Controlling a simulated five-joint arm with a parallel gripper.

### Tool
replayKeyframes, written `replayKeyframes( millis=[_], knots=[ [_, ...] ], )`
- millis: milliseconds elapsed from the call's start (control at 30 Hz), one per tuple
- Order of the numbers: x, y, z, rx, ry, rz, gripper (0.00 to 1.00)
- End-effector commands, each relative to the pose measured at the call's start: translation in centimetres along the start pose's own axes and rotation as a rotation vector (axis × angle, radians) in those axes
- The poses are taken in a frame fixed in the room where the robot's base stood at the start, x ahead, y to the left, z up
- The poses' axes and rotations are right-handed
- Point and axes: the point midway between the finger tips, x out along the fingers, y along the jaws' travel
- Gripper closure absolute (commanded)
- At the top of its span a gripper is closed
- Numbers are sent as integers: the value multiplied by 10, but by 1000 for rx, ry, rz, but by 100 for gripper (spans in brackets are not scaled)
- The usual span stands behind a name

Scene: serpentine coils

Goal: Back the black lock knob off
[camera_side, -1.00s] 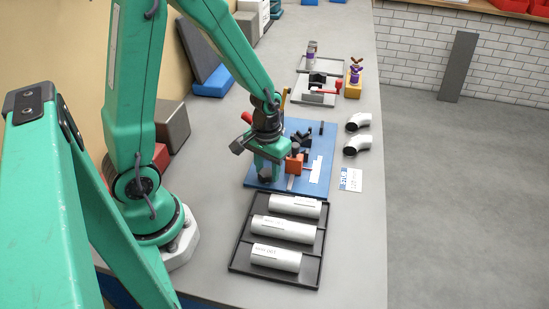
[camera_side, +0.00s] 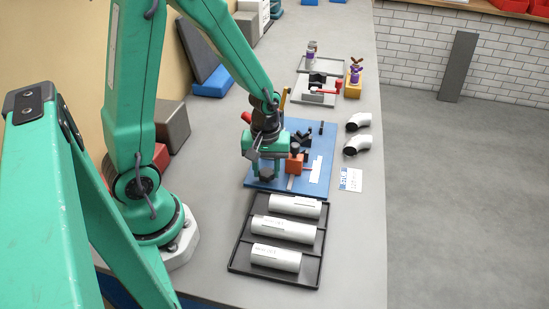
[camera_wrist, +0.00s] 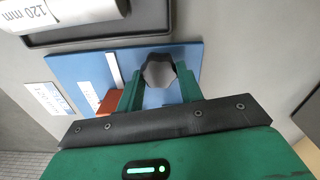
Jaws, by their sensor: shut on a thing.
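My gripper (camera_side: 266,168) points down at the near left part of the blue base plate (camera_side: 308,192). Its two green fingers are shut on the black lock knob (camera_wrist: 158,70), which sits between the fingertips in the wrist view. The knob also shows as a dark faceted shape low between the fingers in the side view (camera_side: 267,175). An orange-red block (camera_side: 294,165) stands on the plate just right of the gripper. The knob's underside and any thread are hidden.
A black tray (camera_side: 234,262) with several white tubes lies nearest, in front of the plate. A fixture with a red handle (camera_side: 333,87) stands farther back. The bench's front right is clear.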

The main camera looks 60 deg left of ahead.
Motion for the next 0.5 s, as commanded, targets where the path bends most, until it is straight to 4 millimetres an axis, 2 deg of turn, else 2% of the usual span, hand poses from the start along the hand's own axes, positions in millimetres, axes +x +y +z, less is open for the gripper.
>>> replayKeyframes(
  millis=[267, 300, 367, 400, 500],
  knots=[
    [1, -1, 2, 3, -3, -4, 86],
    [1, -1, 2, 4, -4, -4, 56],
    [1, -1, 2, 3, -3, -4, 44],
    [1, 0, 2, 3, -3, -3, 41],
    [1, 0, 1, 3, -2, -2, 41]
  ],
)
